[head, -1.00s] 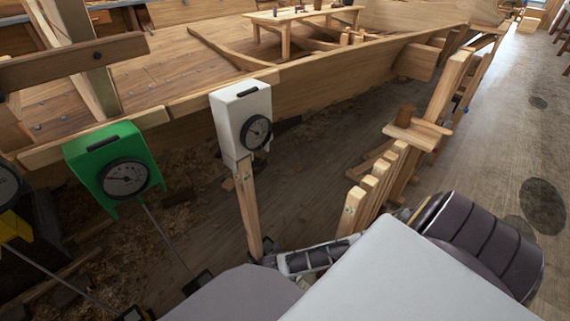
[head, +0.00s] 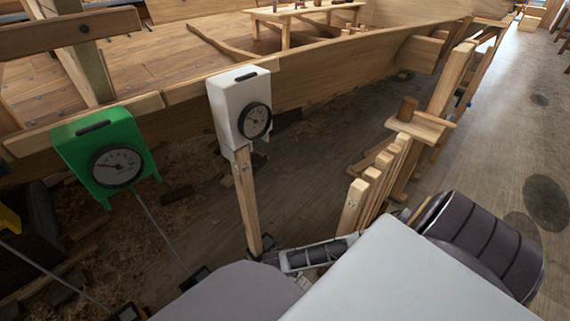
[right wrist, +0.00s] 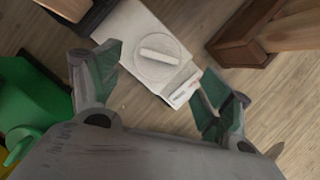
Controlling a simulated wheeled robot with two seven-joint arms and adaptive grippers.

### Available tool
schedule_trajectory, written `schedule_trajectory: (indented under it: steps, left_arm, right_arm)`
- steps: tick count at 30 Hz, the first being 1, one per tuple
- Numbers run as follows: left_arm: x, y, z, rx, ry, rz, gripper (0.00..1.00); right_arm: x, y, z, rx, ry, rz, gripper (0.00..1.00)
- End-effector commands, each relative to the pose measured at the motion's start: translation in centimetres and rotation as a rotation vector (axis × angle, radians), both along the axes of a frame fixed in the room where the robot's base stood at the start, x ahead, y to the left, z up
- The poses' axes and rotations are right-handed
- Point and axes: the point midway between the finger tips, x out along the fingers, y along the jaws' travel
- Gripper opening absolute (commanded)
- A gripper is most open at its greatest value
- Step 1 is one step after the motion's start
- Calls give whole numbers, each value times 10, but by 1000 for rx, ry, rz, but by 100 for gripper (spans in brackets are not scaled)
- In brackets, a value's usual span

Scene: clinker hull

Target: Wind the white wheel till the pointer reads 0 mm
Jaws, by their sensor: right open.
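The white box (head: 227,104) stands on a wooden post in the head view. A dark round dial (head: 255,121) is on its front; its pointer is too small to read. In the right wrist view a white box (right wrist: 129,33) carries a round white wheel (right wrist: 150,70) with a raised bar (right wrist: 160,55) across it. My right gripper (right wrist: 160,72) is open, its two green-padded fingers on either side of the wheel, and nothing is between them but the view of the wheel. Whether they touch it I cannot tell. My left gripper is not in view.
A green box (head: 80,139) with its own dial (head: 117,167) stands left of the white one. The wooden hull (head: 300,85) runs behind both. A wooden rack (head: 372,187) stands to the right. Open floor (head: 490,130) lies at the far right.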

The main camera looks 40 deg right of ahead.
Motion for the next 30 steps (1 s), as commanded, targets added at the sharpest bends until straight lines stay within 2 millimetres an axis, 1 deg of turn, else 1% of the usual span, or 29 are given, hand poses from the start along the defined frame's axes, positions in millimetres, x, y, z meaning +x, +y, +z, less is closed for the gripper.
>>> schedule_trajectory:
  steps: [1, 3, 18, 24, 30]
  left_arm:
    - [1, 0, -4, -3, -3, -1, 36]
    - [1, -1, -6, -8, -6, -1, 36]
    - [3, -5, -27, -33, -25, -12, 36]
    - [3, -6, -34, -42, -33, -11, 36]
    - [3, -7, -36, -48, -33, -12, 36]
  right_arm:
    - [1, -2, -6, 0, 0, -1, 79]
    - [2, -4, -12, -1, 0, -1, 79]
    - [11, -17, -49, -1, 0, -1, 79]
    - [13, -21, -59, -1, 0, -1, 79]
    - [14, -22, -63, 0, 0, -1, 79]
